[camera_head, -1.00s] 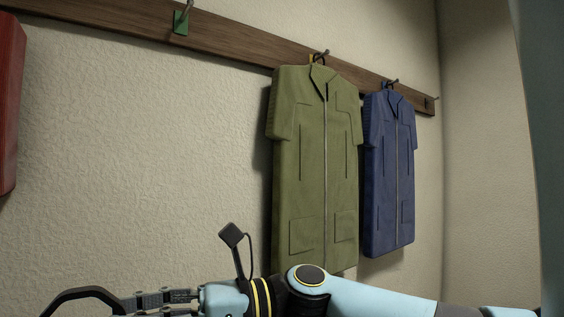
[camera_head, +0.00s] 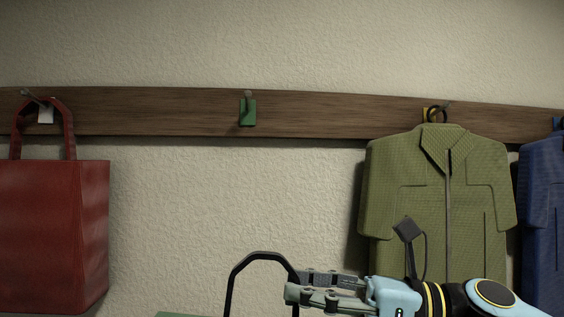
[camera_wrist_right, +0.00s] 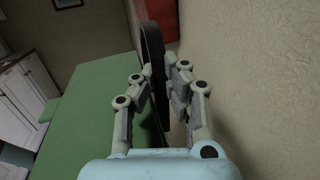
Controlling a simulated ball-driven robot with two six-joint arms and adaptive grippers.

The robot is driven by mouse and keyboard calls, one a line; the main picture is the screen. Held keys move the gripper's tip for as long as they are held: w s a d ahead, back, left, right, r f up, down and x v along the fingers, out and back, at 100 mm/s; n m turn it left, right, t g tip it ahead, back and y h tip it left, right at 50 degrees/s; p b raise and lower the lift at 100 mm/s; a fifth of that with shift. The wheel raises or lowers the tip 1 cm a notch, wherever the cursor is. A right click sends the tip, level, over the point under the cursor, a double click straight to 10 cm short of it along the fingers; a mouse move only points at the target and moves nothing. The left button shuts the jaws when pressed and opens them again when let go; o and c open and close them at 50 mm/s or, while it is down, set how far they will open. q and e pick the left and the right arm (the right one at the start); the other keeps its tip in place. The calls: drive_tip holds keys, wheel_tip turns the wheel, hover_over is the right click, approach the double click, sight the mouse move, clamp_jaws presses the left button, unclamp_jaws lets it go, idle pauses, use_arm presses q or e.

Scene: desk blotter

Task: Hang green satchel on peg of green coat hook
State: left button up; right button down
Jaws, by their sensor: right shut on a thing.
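The green coat hook (camera_head: 248,111) is a green plate with a grey peg on the wooden rail, bare, left of centre in the head view. My right gripper (camera_head: 293,287) is low in the head view, below and right of that hook, shut on the dark strap (camera_head: 258,256) of the green satchel. The satchel's green top edge (camera_head: 180,314) just shows at the bottom. In the right wrist view the fingers of my right gripper (camera_wrist_right: 157,92) pinch the dark strap (camera_wrist_right: 152,52), with the green satchel (camera_wrist_right: 95,110) hanging to the left. My left gripper is out of view.
A red bag (camera_head: 55,225) hangs at left from a hook with a white plate. An olive coverall (camera_head: 400,180) hangs at right on a yellow-plated hook, beside a blue one (camera_head: 540,210).

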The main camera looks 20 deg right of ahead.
sight(273, 124)
wheel_tip(273, 124, up, 25)
drive_tip(key=w+a+y+p, duration=0.1)
drive_tip(key=w+a+p, duration=0.15)
drive_tip(key=p, duration=1.65)
drive_tip(key=shift+w+d+f+b, duration=0.1)
drive_tip(key=shift+w+d+b, duration=0.3)
drive_tip(key=shift+w+b, duration=0.8)
drive_tip(key=shift+w+d+f+b, duration=0.15)
drive_tip(key=shift+w+d+b, duration=0.45)
drive_tip(key=shift+w, duration=1)
drive_tip(key=shift+w+d+f+b, duration=0.1)
drive_tip(key=shift+w+d+b, duration=0.15)
drive_tip(key=shift+w+b, duration=1)
drive_tip(key=shift+w+d+f, duration=0.1)
drive_tip(key=shift+w+f, duration=0.2)
drive_tip(key=shift+w, duration=0.25)
drive_tip(key=shift+w+f, duration=0.1)
drive_tip(key=shift+w, duration=0.05)
drive_tip(key=shift+f, duration=0.1)
